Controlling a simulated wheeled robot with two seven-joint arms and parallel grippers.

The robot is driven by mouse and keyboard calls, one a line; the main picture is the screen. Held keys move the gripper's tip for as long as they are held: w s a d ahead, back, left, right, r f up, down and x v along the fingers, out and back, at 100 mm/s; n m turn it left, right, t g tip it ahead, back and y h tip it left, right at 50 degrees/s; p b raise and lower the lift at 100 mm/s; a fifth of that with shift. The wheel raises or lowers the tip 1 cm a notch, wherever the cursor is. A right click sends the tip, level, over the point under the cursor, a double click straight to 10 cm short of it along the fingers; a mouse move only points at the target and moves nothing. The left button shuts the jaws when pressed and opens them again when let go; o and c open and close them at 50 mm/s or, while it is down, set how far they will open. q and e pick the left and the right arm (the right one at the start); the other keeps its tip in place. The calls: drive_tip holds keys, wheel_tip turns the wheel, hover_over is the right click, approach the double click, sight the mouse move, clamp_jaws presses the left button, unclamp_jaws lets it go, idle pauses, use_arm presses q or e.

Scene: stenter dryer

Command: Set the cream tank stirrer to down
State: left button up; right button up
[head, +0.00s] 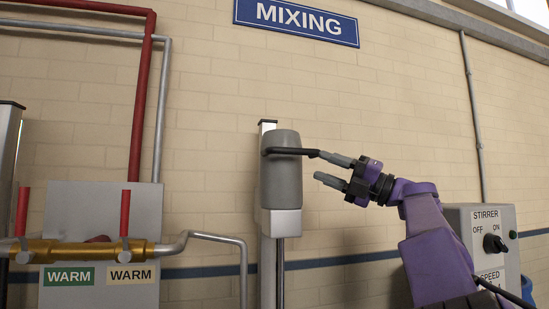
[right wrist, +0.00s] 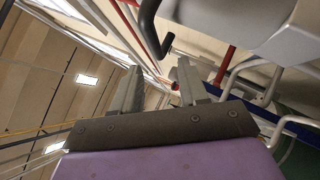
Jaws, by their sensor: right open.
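The stirrer head (head: 282,178) is a grey rounded motor housing on an upright pole (head: 268,262) against the brick wall. A black handle (head: 293,151) wraps its upper part and sticks out to the right. My right gripper (head: 328,168) is open beside the housing; its upper finger is close to the handle's end, and I cannot tell whether they touch. In the right wrist view the open jaws (right wrist: 158,88) have nothing between them. The black hooked handle (right wrist: 150,30) and the pale housing (right wrist: 225,22) show beyond and above the fingers. My left gripper is not in view.
A stirrer control box (head: 487,240) with an OFF/ON knob stands at the right, behind my right arm. Red-handled valves on a brass pipe (head: 85,249) and a grey bent pipe (head: 225,238) are at the left. A blue MIXING sign (head: 297,20) hangs above.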

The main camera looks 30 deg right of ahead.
sight(295, 153)
drive_tip(key=w+a+r+p, duration=0.1)
drive_tip(key=r+p, duration=0.1)
drive_tip(key=w+a+r+p, duration=0.1)
drive_tip(key=w+a+p, duration=0.1)
drive_tip(key=shift+w+a+r+p, duration=0.15)
drive_tip(key=shift+a+r+p, duration=0.1)
drive_tip(key=shift+r+p, duration=0.15)
drive_tip(key=w, duration=0.1)
drive_tip(key=w+a+p, duration=0.2)
drive_tip(key=w, duration=0.1)
drive_tip(key=shift+a+r, duration=0.15)
drive_tip(key=shift+r, duration=0.2)
drive_tip(key=shift+s, duration=0.15)
drive_tip(key=shift+s, duration=0.1)
